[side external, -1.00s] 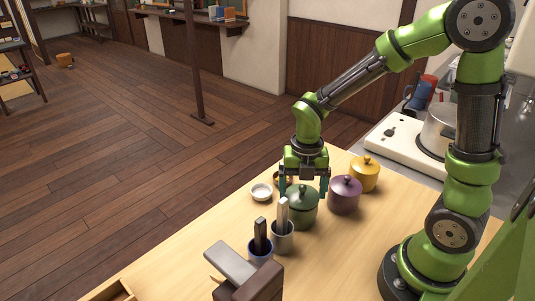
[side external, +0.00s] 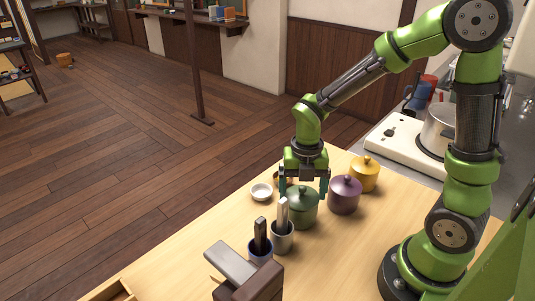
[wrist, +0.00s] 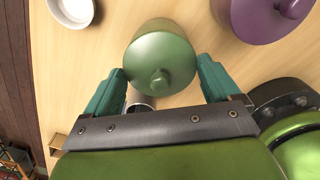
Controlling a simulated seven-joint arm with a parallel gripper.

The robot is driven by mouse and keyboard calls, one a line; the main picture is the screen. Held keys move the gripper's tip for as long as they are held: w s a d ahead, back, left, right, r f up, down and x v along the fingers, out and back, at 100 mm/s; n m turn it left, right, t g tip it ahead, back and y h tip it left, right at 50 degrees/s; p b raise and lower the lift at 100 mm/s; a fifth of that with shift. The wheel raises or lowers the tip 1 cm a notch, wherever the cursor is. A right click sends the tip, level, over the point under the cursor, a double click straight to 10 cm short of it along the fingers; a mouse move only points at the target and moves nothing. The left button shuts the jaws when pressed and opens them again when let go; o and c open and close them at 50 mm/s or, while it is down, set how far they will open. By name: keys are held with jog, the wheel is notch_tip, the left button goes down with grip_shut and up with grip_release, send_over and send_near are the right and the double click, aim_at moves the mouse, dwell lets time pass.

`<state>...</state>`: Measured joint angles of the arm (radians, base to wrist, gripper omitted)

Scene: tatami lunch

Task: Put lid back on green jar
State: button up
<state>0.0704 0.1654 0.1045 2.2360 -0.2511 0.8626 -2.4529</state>
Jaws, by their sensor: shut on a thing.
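The green jar (side external: 302,217) stands on the light wooden counter, beneath my gripper. Its green lid (wrist: 160,62), with a round knob, is at the jar's mouth and looks level in the side view. In the wrist view my gripper (wrist: 162,82) has its teal fingers against opposite sides of the lid, shut on it. The jar body (wrist: 150,28) shows only in part behind the lid. I cannot tell whether a small gap is left between lid and jar.
A purple lidded jar (side external: 345,196) and a yellow lidded jar (side external: 364,174) stand right of the green one. A white bowl (side external: 262,192) is to its left.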

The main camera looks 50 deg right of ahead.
dwell(0.4)
jog(key=o, duration=0.8)
jog(key=shift+r, duration=0.1)
jog(key=shift+r, duration=3.4)
grip_shut()
jog(key=shift+f, duration=0.15)
